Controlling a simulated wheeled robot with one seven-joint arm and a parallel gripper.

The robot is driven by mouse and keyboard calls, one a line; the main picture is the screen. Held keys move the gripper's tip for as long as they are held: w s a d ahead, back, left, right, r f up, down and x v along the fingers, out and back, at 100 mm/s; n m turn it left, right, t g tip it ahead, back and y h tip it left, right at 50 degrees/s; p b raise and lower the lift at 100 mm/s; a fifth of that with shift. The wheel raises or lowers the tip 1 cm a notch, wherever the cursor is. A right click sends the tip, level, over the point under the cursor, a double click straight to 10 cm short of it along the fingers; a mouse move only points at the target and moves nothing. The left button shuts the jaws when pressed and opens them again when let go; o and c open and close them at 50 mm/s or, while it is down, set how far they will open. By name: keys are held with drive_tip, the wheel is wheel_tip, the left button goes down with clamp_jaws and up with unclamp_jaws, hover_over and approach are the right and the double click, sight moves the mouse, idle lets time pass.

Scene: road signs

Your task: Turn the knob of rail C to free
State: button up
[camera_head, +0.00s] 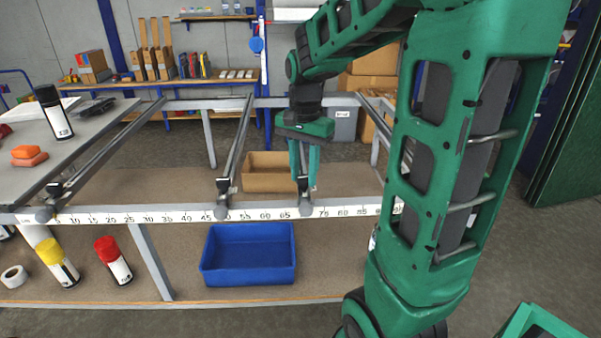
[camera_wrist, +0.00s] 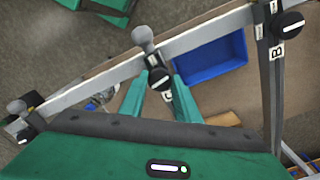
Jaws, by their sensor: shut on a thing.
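Rail C (camera_head: 305,208) is the one beneath my gripper (camera_head: 303,178) in the head view, with its round end at the ruled front beam. In the wrist view, my gripper (camera_wrist: 162,84) has its green fingers on both sides of a black knob (camera_wrist: 158,76) with a pale pointer mark. It is shut on that knob. The exact direction of the mark is hard to read. A small white label (camera_wrist: 168,95) sits just behind the knob; its letter is unclear. Rail B (camera_head: 229,170) is to the left in the head view, and its knob (camera_wrist: 290,23) and label (camera_wrist: 277,50) show at right in the wrist view.
A white ruled beam (camera_head: 130,217) runs along the front of the frame. A blue bin (camera_head: 249,254) stands below it, and a cardboard box (camera_head: 268,172) behind it. Yellow-capped (camera_head: 57,263) and red-capped (camera_head: 113,261) cans are at lower left. A grey table (camera_head: 95,135) is at left.

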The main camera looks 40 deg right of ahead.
drive_tip(key=n, duration=0.4)
drive_tip(key=shift+w+r+n, duration=0.1)
drive_tip(key=shift+w+n, duration=0.05)
drive_tip(key=shift+n, duration=0.15)
drive_tip(key=n, duration=0.3)
drive_tip(key=shift+n, duration=0.3)
drive_tip(key=n, duration=0.3)
drive_tip(key=shift+d+n, duration=0.1)
drive_tip(key=shift+n, duration=2)
drive_tip(key=o, duration=1)
drive_tip(key=shift+o, duration=0.2)
